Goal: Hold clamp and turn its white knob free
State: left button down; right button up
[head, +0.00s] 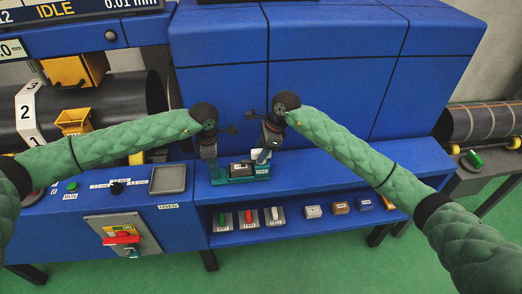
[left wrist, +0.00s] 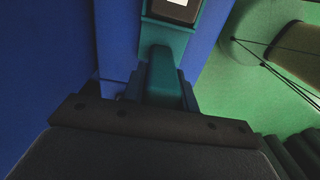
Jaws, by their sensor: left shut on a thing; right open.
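The clamp (head: 238,180) has a teal body with a dark block on top and sits on the blue bench ledge. My left gripper (head: 211,172) is at the clamp's left end, pointing down, shut on a teal part of it. In the left wrist view, that teal part (left wrist: 163,72) rises just beyond the dark gripper edge. The white knob (head: 258,154) appears at the clamp's right end, partly hidden by my right gripper (head: 264,154). The right gripper is open and close to the knob; I cannot tell whether they touch.
A grey tray (head: 168,179) lies left of the clamp. A panel with a red handle (head: 122,239) is at the lower left. A shelf below holds several colored-handle tools (head: 249,219) and small blocks (head: 340,208). A blue machine wall (head: 330,90) stands close behind.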

grip_shut()
